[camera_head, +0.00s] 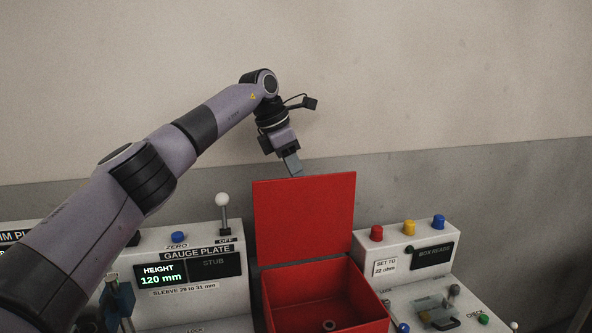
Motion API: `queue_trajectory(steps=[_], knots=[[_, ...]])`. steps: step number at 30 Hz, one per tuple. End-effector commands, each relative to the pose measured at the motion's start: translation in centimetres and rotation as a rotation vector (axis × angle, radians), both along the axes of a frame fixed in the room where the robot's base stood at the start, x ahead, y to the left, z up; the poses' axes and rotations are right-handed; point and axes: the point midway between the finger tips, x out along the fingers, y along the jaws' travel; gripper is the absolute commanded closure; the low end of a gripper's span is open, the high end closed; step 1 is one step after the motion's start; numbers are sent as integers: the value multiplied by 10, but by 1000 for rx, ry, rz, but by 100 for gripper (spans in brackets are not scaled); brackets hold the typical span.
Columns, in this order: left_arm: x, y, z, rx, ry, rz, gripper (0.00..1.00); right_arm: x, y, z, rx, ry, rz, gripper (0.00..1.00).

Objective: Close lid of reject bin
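The red reject bin (353,325) stands in front of me at the lower middle, and a small ring-shaped part (329,325) lies inside it. Its red lid (305,217) stands upright at the back edge, open. My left gripper (294,168) is just above or behind the lid's top edge, pointing down. Its fingers look close together, but I cannot tell whether they are open or shut, or whether they touch the lid. My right gripper is not in view.
Left of the bin is the gauge plate station (205,295) with a height display of 120 mm and a white-knobbed lever (222,200). Right of it is a box with red, yellow and blue buttons (409,228). A wall stands behind; the air above the bin is free.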

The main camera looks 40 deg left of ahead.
Motion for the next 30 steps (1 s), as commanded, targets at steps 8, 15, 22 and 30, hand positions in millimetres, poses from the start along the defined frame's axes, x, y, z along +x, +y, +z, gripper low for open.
queue_trajectory(steps=[8, 15, 22, 30], knots=[[-7, 4, 20, 0, -1, -1, 77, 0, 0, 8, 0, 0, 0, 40], [-12, 7, 35, 0, -1, 0, 77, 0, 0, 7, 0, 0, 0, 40], [-18, 11, 50, 0, -1, 1, 77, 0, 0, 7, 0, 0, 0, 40], [-24, 14, 65, 0, 0, 0, 77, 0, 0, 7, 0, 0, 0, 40]])
